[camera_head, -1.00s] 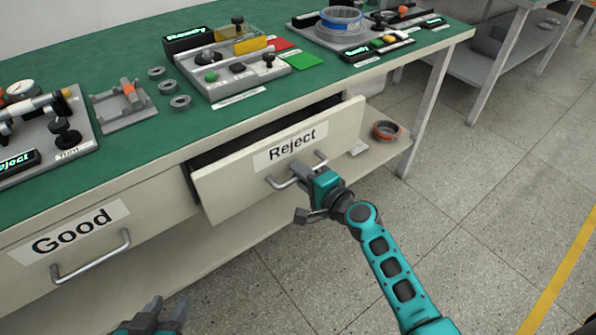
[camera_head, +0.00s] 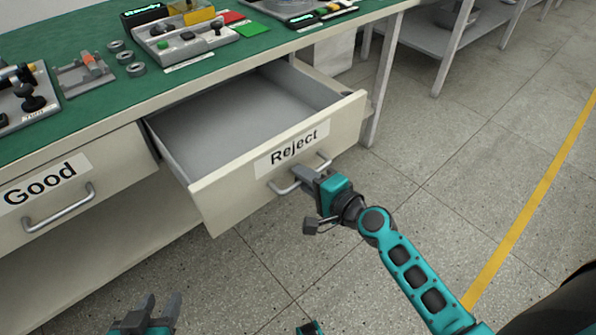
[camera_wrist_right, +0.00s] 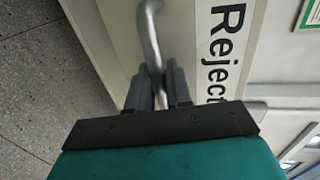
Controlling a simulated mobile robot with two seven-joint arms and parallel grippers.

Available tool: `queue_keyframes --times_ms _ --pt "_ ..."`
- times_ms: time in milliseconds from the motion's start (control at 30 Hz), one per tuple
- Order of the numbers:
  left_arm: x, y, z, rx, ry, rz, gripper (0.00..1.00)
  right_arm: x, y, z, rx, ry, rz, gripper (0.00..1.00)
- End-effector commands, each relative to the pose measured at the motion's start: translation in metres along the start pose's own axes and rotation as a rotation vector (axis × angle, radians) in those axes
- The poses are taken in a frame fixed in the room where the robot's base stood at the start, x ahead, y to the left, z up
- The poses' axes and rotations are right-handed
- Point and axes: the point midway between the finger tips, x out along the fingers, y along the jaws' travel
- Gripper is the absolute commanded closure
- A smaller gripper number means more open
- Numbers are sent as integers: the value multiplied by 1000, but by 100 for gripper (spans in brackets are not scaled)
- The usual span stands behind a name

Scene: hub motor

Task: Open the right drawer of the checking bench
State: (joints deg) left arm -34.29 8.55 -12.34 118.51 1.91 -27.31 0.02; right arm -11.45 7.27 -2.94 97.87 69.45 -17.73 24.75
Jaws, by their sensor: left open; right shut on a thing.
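The right drawer (camera_head: 232,187), labelled "Reject", stands far out from the checking bench (camera_head: 100,101), and its grey inside looks empty. My right gripper (camera_head: 307,174) is shut on the drawer's metal bar handle (camera_head: 284,188). In the right wrist view the fingers (camera_wrist_right: 161,88) close around the handle (camera_wrist_right: 149,35) beside the "Reject" label. My left gripper (camera_head: 160,307) is open and empty, low at the left, apart from the bench. The left drawer (camera_head: 110,158), labelled "Good", is closed.
Fixtures (camera_head: 185,35) and several grey rings (camera_head: 126,57) sit on the green bench top. A bench leg (camera_head: 384,85) stands right of the drawer. The speckled floor (camera_head: 460,170) in front and at right is clear.

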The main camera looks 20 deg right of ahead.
Motion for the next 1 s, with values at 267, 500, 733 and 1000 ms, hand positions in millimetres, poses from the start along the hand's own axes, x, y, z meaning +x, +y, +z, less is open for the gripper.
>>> queue_keyframes --times_ms 267,500,733,1000 --pt "2 -2 -2 8 6 -1 57 -9 2 0 0 1 0 100" --pt "3 -3 -4 9 11 -2 57 -10 2 -1 0 2 0 100" --pt "3 -3 -4 9 11 -2 57 -9 2 -1 0 1 0 68" --pt "2 -2 -2 6 5 -2 57 -10 2 0 0 1 0 65"
